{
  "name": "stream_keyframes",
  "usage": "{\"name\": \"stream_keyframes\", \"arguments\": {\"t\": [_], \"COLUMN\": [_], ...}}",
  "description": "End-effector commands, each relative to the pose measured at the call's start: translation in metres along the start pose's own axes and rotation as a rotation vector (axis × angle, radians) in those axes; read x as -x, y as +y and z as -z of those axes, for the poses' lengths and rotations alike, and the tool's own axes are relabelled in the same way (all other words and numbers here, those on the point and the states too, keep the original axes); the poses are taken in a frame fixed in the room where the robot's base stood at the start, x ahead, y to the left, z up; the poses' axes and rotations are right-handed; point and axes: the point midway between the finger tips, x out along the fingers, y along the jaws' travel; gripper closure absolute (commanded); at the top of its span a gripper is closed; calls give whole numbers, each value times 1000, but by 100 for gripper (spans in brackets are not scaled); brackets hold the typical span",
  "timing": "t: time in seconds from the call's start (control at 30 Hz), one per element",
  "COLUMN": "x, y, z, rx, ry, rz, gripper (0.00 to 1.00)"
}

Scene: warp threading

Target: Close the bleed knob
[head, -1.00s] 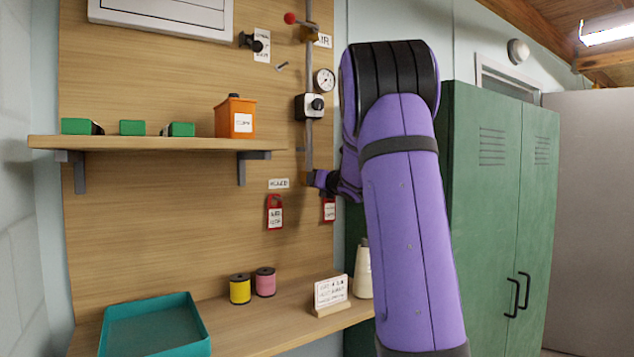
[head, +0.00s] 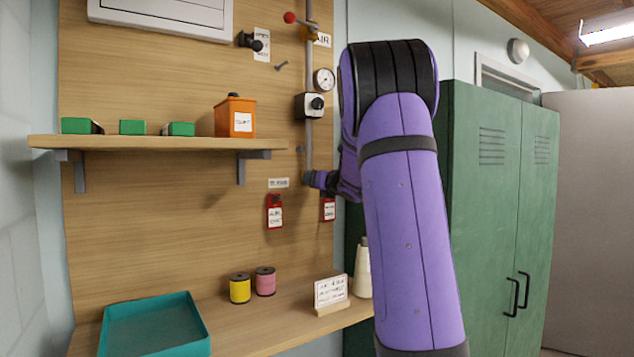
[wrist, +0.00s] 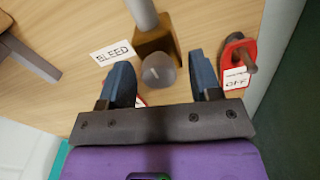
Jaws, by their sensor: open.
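The bleed knob (wrist: 158,70) is a small grey round knob on a brass block (wrist: 157,42) at the lower end of a grey pipe. A white label reading BLEED (wrist: 113,53) is beside it. In the wrist view my gripper (wrist: 161,63) is open, with one dark blue finger on each side of the knob. In the head view my gripper (head: 313,178) is at the pipe's lower end and hides the knob.
Red tags hang on the board at left (head: 274,212) and right (head: 328,209); the right one also shows close by in the wrist view (wrist: 236,62). A gauge (head: 324,80) and regulator (head: 309,105) are above. A wooden shelf (head: 150,143) is to the left.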

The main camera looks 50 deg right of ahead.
Motion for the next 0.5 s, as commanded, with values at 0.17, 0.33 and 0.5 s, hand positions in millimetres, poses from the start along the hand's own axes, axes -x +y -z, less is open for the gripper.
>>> {"name": "stream_keyframes", "arguments": {"t": [0.17,0.33,0.5], "x": [5,29,61], "y": [0,0,0], "z": [-1,-1,-1], "rx": [0,-2,-1], "ry": [-1,-2,-2], "rz": [0,1,0], "gripper": [42,42,42]}}
